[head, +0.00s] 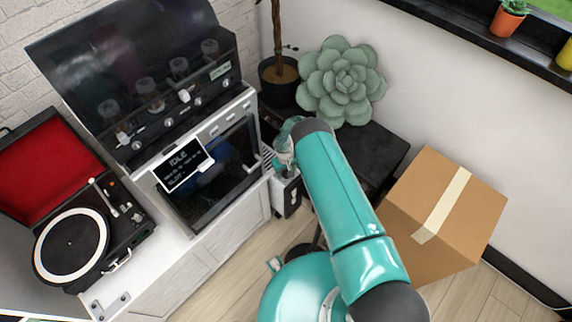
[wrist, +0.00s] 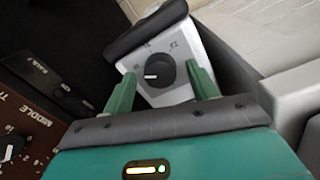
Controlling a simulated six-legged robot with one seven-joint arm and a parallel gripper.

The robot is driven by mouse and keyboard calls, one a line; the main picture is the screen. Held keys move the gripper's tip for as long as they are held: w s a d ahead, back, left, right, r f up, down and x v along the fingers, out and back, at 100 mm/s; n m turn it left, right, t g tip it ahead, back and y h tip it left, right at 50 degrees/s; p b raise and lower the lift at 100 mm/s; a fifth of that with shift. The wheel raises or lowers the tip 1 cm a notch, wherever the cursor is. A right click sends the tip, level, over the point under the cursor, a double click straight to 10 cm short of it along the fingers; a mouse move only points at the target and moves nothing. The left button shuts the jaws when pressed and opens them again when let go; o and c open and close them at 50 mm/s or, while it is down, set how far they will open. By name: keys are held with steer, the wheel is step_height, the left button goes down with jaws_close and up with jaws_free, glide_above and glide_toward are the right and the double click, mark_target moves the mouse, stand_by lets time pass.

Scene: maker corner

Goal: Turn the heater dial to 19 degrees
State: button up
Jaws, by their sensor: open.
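The heater dial (wrist: 170,72) is a round black knob on a white panel (wrist: 186,44) in the wrist view. A short white mark on it points left. Small print sits around the knob, too small to read as degrees. My gripper (wrist: 160,70) is open, with one green finger on each side of the dial; the fingertips lie over the white panel, and I cannot tell whether they touch the knob. In the head view the white heater (head: 286,196) stands below my gripper (head: 283,152), beside the white cabinet; its dial is hidden there.
A brown panel marked MIDDLE (wrist: 35,110) with a knob and a dark panel (wrist: 50,78) lie left of my fingers. In the head view, a record player (head: 130,235), a machine with an IDLE screen (head: 180,168), a succulent (head: 340,82) and a cardboard box (head: 480,205) surround the arm.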

step_height(320, 180, up, 13)
steer(key=shift+s+a+r, duration=0.15)
steer(key=shift+a+r, duration=0.05)
steer(key=shift+a, duration=0.15)
stand_by(0.5)
step_height(320, 180, up, 10)
glide_above(285, 173)
steer(key=w+d, duration=0.1)
steer(key=w, duration=0.1)
steer(key=s+d+r+m+t, duration=0.1)
steer(key=s+d+r, duration=0.1)
steer(key=r, duration=0.7)
steer(key=s+d+r+m+t, duration=0.1)
steer(key=s+d+r, duration=0.15)
steer(key=r, duration=0.65)
steer(key=s+d+r, duration=0.2)
steer(key=r, duration=0.7)
steer(key=s+d+r+m+t, duration=0.1)
steer(key=s+d+r, duration=0.1)
steer(key=s+r, duration=0.6)
steer(key=s+d+r+m+t, duration=0.1)
steer(key=s+r, duration=0.3)
steer(key=s, duration=0.6)
steer(key=s+d+r+m+t, duration=0.1)
steer(key=s+d+r, duration=0.2)
steer(key=s, duration=0.8)
steer(key=shift+r+y, duration=0.3)
steer(key=shift+r, duration=0.25)
